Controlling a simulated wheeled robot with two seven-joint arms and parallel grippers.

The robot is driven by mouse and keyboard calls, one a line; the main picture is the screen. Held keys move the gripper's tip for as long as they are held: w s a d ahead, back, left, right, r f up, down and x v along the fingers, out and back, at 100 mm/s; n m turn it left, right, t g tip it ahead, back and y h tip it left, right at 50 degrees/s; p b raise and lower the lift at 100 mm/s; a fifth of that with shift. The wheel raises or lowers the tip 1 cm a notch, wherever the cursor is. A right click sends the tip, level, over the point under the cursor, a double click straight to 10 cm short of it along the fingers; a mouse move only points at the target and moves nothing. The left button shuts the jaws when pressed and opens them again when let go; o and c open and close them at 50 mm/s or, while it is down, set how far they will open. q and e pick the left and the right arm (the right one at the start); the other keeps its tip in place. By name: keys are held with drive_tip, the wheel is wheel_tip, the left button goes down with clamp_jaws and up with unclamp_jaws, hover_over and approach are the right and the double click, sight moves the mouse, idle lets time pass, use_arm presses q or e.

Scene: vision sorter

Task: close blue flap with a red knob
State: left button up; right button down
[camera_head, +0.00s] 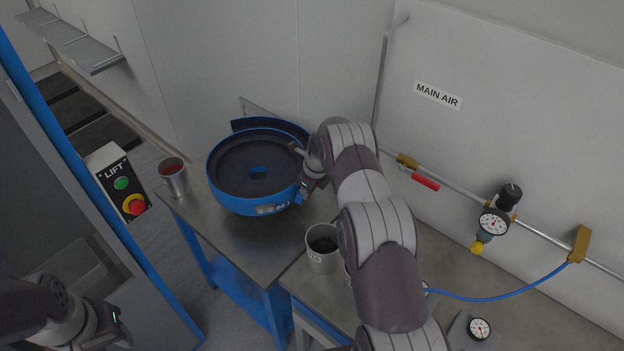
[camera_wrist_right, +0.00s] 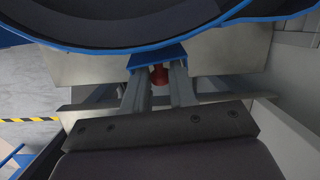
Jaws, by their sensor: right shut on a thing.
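A round blue feeder bowl (camera_head: 225,191) with a dark inside stands on a metal table. My right gripper (camera_head: 308,186) is at the bowl's right side. In the right wrist view a small blue flap (camera_wrist_right: 157,56) sticks out from the bowl's blue rim (camera_wrist_right: 90,47). A red knob (camera_wrist_right: 158,75) shows under the flap, between the fingers of my right gripper (camera_wrist_right: 157,84), which is shut on it.
A metal cup (camera_head: 175,182) with red contents stands at the table's left corner. A cup (camera_head: 321,262) with dark contents stands close to my right arm. A LIFT button box (camera_head: 117,180) is at the left. A pipe with a gauge (camera_head: 493,222) runs along the right wall.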

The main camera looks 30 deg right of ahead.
drive_tip(key=shift+w+a+g+h+b, duration=0.1)
drive_tip(key=shift+w+g+h+b, duration=0.2)
drive_tip(key=shift+b, duration=0.3)
drive_tip(key=shift+w+a+r+g+b, duration=0.15)
drive_tip(key=shift+g+b, duration=0.35)
drive_tip(key=shift+b, duration=0.1)
drive_tip(key=c, duration=1)
unclamp_jaws()
drive_tip(key=shift+c, duration=0.2)
drive_tip(key=shift+o, duration=0.6)
